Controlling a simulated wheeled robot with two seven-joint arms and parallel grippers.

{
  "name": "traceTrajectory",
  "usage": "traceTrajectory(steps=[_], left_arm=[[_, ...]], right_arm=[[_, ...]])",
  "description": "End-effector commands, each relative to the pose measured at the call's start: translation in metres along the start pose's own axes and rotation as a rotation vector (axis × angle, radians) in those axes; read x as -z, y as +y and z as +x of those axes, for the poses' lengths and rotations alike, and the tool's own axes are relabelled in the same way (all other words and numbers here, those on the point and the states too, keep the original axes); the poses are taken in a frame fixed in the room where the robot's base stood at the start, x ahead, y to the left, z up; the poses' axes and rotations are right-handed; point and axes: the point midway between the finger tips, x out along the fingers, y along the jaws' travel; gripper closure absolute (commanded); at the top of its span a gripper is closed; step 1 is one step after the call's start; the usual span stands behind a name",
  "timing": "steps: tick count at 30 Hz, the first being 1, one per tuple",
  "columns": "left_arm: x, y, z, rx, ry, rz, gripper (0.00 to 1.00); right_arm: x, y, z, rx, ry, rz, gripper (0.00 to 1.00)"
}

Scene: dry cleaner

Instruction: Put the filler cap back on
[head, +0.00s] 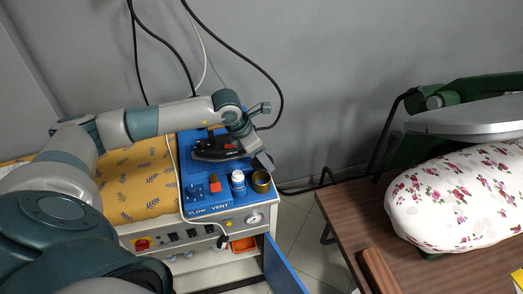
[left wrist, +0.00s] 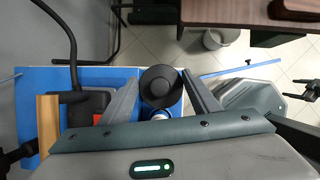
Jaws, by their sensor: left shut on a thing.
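My left gripper (head: 262,163) is at the right end of the blue machine top, close to the brass filler neck (head: 261,182). In the left wrist view its two fingers (left wrist: 160,90) are shut on a round black cap (left wrist: 160,80) with a raised centre. The cap is hard to make out in the head view. The brass neck is hidden in the wrist view, and I cannot tell whether cap and neck touch. A white bottle with a blue label (head: 238,184) stands just left of the neck. My right gripper is not in view.
The blue machine top (head: 196,172) carries a black and red iron (head: 215,148) and a red knob (head: 215,185). A yellow patterned board (head: 135,185) lies left. A blue door (head: 283,270) hangs open below. A brown table (head: 350,215) with a floral press pad (head: 460,195) stands right.

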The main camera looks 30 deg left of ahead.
Motion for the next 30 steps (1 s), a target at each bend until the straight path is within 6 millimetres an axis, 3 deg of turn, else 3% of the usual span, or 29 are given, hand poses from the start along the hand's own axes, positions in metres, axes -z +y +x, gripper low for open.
traceTrajectory(steps=[17,30], left_arm=[[0.001,0.004,0.001,-0.012,0.001,-0.027,0.66],[0.012,0.003,0.024,-0.011,0.002,-0.028,0.66]], right_arm=[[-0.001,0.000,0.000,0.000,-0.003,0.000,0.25],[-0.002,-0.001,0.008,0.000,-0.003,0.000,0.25]])
